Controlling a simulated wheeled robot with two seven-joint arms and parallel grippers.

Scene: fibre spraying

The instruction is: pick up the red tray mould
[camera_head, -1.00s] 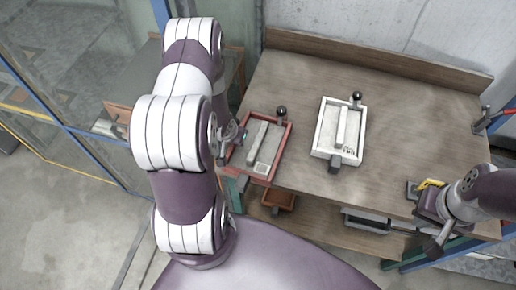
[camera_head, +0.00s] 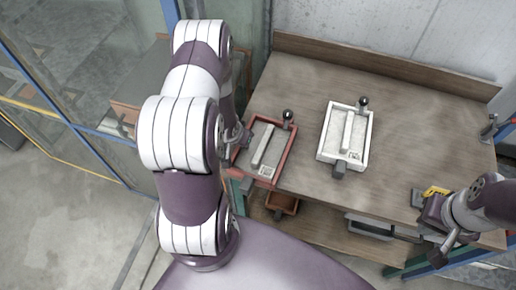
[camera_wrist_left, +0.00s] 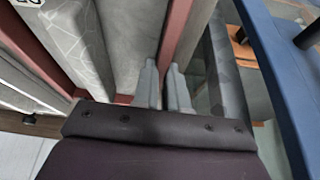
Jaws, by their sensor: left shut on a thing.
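The red tray mould (camera_head: 284,157) lies on the left part of the wooden table, with a grey bar and a black knob on top. My left gripper (camera_wrist_left: 164,72) is shut on its red rim, which passes between the fingertips in the left wrist view (camera_wrist_left: 178,30). In the head view my left arm hides most of that gripper and part of the tray's left side. My right gripper (camera_head: 419,199) is low over the table's right front, beside a yellow item (camera_head: 436,190). Its jaw opening is unclear.
A white tray mould (camera_head: 325,140) with a similar bar and knob lies right of the red one. An orange-brown bin (camera_head: 282,203) and a grey tray (camera_head: 370,226) are on the lower shelf. The table's back and right are mostly clear.

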